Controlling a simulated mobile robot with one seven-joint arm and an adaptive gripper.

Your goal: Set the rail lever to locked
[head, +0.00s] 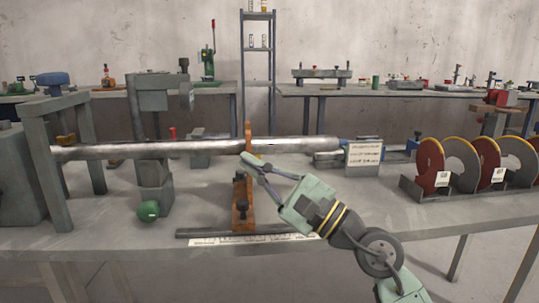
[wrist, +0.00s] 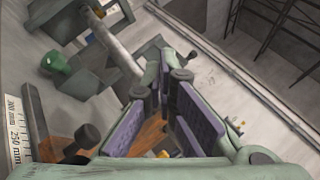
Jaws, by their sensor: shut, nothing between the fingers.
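A long grey metal tube (head: 200,148) lies across the bench. An orange carriage (head: 241,190) with an upright plate stands on a dark rail (head: 200,233) with a printed scale (head: 240,241). A dark knobbed part (head: 241,210), possibly the rail lever, is low on the carriage; a dark knob also shows in the wrist view (wrist: 88,135). Whether it is locked cannot be told. My gripper (head: 246,158) is shut and empty, its tips close to the carriage's upright, just below the tube. Contact cannot be told. In the wrist view the fingers (wrist: 165,65) partly hide the orange carriage.
A small red handle (head: 172,133) shows behind the tube. A sign (head: 364,153) and a rack of red and grey discs (head: 470,165) stand at right. The bench's right front is clear.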

